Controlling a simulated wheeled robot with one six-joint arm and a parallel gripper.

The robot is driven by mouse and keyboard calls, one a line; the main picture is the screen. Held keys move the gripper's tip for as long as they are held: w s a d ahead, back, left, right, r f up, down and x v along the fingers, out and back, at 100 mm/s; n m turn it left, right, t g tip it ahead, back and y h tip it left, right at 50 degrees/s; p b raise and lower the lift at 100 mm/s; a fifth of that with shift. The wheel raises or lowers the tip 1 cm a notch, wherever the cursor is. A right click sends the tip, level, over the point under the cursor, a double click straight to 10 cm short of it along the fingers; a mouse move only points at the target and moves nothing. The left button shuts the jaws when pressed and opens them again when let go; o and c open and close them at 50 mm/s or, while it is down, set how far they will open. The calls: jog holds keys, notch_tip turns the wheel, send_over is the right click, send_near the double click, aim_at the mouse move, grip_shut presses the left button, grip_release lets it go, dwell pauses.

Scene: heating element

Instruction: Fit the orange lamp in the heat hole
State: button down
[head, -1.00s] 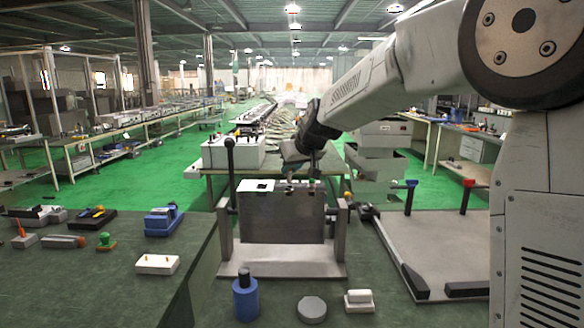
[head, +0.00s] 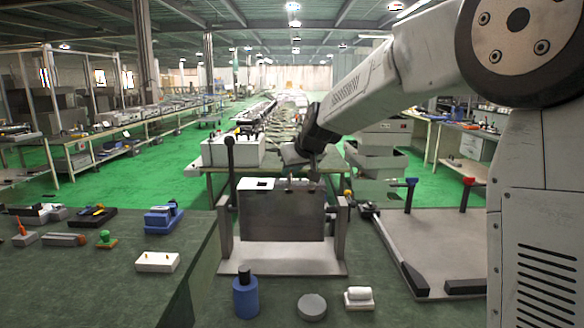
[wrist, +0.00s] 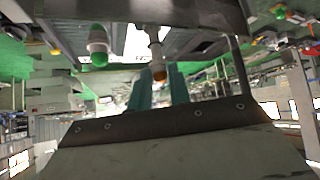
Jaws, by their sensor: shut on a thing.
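The orange lamp (wrist: 157,55) has a pale body and an orange tip. In the wrist view its tip lies between the two teal fingers of my gripper (wrist: 160,88), which is shut on it. Its other end meets the edge of the grey block (wrist: 205,14); I cannot tell how deep it sits. A green-tipped lamp (wrist: 98,48) stands beside it on the same block. In the head view the block (head: 283,218) stands in a frame, with my gripper (head: 315,172) over the right part of its top. The heat hole itself cannot be made out.
A blue bottle (head: 245,298), a grey disc (head: 312,307) and a white piece (head: 359,298) stand in front of the block. A blue device (head: 163,219) and a white box (head: 157,262) are to the left. A grey board (head: 440,240) lies at the right.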

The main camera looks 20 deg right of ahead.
jog(key=shift+f, duration=1.15)
jog(key=c, duration=1.2)
grip_release()
jog(key=shift+r, duration=0.1)
jog(key=v, duration=0.7)
jog(key=shift+s+r, duration=0.15)
jog(key=shift+s, duration=0.15)
